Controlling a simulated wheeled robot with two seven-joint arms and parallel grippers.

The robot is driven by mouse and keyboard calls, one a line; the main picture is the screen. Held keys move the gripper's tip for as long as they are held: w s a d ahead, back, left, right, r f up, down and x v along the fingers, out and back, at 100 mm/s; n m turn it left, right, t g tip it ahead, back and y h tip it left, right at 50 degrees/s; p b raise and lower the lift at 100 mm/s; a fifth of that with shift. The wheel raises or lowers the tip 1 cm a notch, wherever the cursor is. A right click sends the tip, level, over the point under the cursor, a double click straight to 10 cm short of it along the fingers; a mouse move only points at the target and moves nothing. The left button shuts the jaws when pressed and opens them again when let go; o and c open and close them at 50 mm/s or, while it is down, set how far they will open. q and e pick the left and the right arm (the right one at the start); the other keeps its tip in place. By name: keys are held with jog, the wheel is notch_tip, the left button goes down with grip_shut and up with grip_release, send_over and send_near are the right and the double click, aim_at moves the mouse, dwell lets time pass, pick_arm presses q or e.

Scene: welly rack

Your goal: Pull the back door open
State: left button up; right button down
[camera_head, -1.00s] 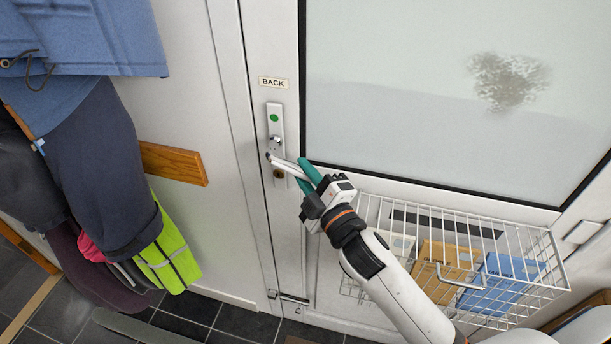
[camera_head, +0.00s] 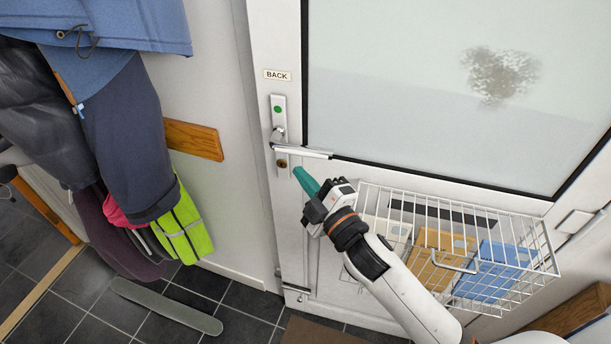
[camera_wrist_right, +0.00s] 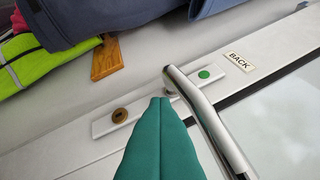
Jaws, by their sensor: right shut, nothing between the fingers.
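The white back door (camera_head: 350,180) has a large frosted pane and a "BACK" label (camera_head: 277,75). I cannot tell whether it stands slightly ajar. Its silver lever handle (camera_head: 303,151) points right, about level, on a plate with a green dot and a brass keyhole; the lever also shows in the right wrist view (camera_wrist_right: 212,125). My right gripper (camera_head: 299,172) has teal fingers pressed together, empty. Its tips lie just below the lever in the head view; contact is not clear. The teal fingers fill the lower middle of the wrist view (camera_wrist_right: 160,105). My left gripper is not in view.
A wire basket (camera_head: 545,235) with tan and blue packets hangs on the door beside my right forearm. Coats (camera_head: 125,135) and a yellow-green garment (camera_head: 183,230) hang at left near a wooden wall board (camera_head: 194,139). A brown mat (camera_head: 320,332) lies at the door's foot on dark tiles.

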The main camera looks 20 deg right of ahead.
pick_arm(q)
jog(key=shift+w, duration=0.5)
pick_arm(e)
jog(key=shift+s+a, duration=0.15)
jog(key=shift+s, duration=0.05)
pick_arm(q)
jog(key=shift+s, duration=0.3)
pick_arm(e)
jog(key=c, duration=1.3)
grip_release()
pick_arm(q)
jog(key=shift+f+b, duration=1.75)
jog(key=shift+b, duration=0.05)
pick_arm(e)
jog(key=v, duration=1.2)
